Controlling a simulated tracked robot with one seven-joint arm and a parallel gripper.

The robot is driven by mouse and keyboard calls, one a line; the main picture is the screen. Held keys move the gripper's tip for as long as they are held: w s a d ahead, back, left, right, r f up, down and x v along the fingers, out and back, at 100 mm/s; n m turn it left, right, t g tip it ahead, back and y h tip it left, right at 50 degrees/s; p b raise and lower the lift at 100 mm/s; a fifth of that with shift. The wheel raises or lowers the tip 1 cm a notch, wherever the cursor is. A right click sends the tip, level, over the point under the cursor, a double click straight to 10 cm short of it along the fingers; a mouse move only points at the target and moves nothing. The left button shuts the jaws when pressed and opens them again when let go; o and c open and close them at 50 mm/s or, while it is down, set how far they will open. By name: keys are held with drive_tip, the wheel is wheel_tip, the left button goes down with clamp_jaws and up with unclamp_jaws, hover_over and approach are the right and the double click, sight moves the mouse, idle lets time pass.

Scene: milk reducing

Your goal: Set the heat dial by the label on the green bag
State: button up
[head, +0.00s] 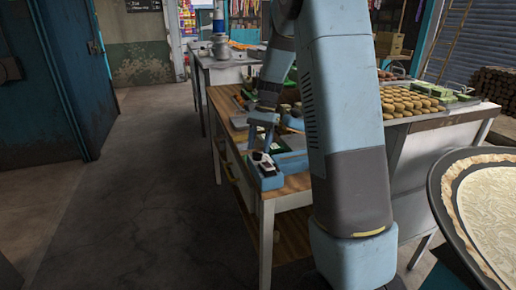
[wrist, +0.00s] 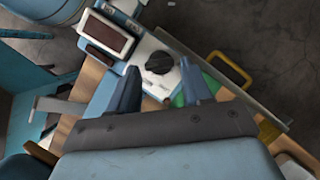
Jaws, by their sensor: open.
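The heat dial is a round black knob (wrist: 160,62) on a pale blue and white control box, in the wrist view. The box (head: 267,179) also shows at the near end of the wooden table in the head view. My gripper (wrist: 159,68) is open and points at the box, with the knob between its two fingertips in the picture. I cannot tell if the fingers touch it. In the head view my gripper (head: 260,143) is just above the box. A green patch (wrist: 180,99) shows beside the right finger; I cannot tell if it is the green bag. No label is readable.
A dark red display panel (wrist: 107,35) sits left of the knob. A yellow handle (wrist: 230,70) sticks out at the table's side. In the head view, a counter with rows of brown food (head: 408,102) stands right, and a large round pan (head: 490,205) stands near right. Floor at left is clear.

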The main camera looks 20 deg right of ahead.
drive_tip(key=v, duration=1.2)
drive_tip(key=shift+r, duration=0.2)
drive_tip(key=shift+a, duration=0.1)
